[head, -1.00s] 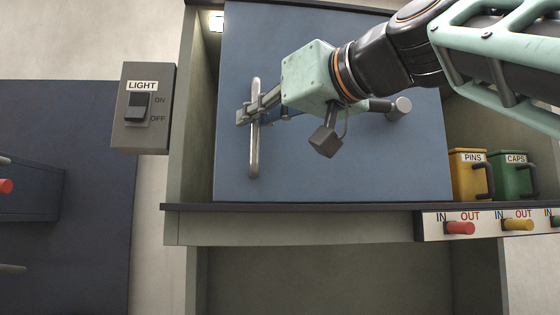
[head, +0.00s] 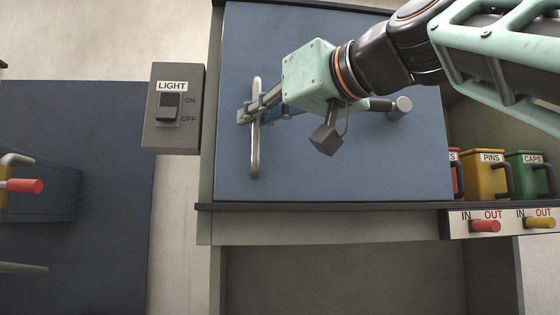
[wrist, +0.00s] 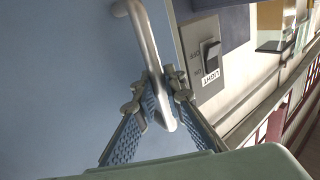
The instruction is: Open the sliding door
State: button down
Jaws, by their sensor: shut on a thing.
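The sliding door (head: 330,170) is a blue panel on the cabinet front, with a vertical silver bar handle (head: 255,150) near its left edge. The door covers the left and middle of the cabinet, and the opening at its right is uncovered. My gripper (head: 250,114) is shut on the handle near mid-height. In the wrist view the two fingers (wrist: 162,92) close around the handle bar (wrist: 143,32), one on each side, with the blue door (wrist: 70,70) behind it.
A light switch box (head: 173,108) stands left of the door. Red (head: 457,175), yellow (head: 486,178) and green (head: 527,175) bins sit in the opening at right. Below them is a panel with red (head: 486,226) and yellow (head: 540,223) knobs. A red-ended handle (head: 25,186) shows far left.

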jog(key=c, duration=2)
grip_release()
jog(key=v, duration=1.2)
